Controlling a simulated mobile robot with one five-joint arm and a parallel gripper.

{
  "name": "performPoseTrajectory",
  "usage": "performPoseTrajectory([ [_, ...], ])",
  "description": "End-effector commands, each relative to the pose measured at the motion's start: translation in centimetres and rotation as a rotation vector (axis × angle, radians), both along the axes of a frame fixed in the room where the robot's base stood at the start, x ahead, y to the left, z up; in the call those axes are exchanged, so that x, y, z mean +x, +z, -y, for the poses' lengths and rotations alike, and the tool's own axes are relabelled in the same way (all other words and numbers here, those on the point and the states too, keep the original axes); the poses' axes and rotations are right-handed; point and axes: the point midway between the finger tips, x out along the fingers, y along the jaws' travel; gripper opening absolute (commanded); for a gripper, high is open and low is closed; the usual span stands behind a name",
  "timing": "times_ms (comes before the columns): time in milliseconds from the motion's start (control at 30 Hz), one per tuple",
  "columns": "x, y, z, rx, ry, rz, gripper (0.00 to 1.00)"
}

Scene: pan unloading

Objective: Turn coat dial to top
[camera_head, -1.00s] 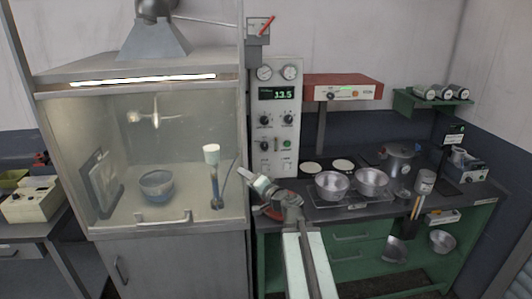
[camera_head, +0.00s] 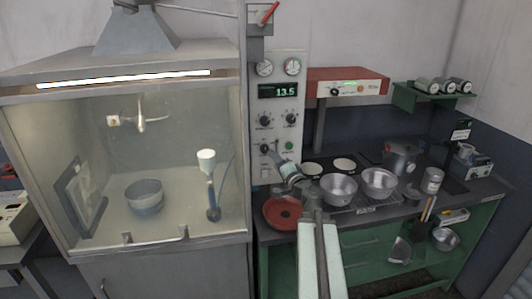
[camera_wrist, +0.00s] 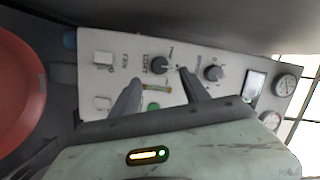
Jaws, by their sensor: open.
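A light instrument panel (camera_head: 277,95) stands beside the glass hood, with several black dials and a green button. The lower-left dial (camera_head: 265,148) is close to my gripper (camera_head: 274,156). In the wrist view the panel lies sideways. A black dial (camera_wrist: 158,65), whose small label seems to read COAT, sits just beyond and between the fingertips of my gripper (camera_wrist: 160,77). A light mark shows on its right side. The fingers are apart with nothing between them; I cannot tell whether they touch the dial. Another dial (camera_wrist: 213,73) lies to the right, beyond the right finger.
A green button (camera_wrist: 153,106) shows between the fingers. A red round pan (camera_head: 283,212) lies on the counter below the panel. Two metal bowls (camera_head: 339,188) stand on the right. The glass hood (camera_head: 130,150) closes off the left side.

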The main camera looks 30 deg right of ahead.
Motion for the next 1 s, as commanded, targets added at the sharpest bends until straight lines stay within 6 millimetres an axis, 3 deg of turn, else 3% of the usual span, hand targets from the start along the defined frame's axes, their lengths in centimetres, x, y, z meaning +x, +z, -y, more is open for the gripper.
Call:
performPoseTrajectory([
  [400,6.8,0.0,1.2,0.0,0.001,0.0,0.54],
  [700,7.3,0.0,1.2,0.0,-0.001,-0.001,0.54],
  [900,7.3,0.0,1.2,0.0,-0.001,-0.001,0.0],
  [1000,7.3,0.0,1.2,0.0,-0.001,-0.001,0.0],
])
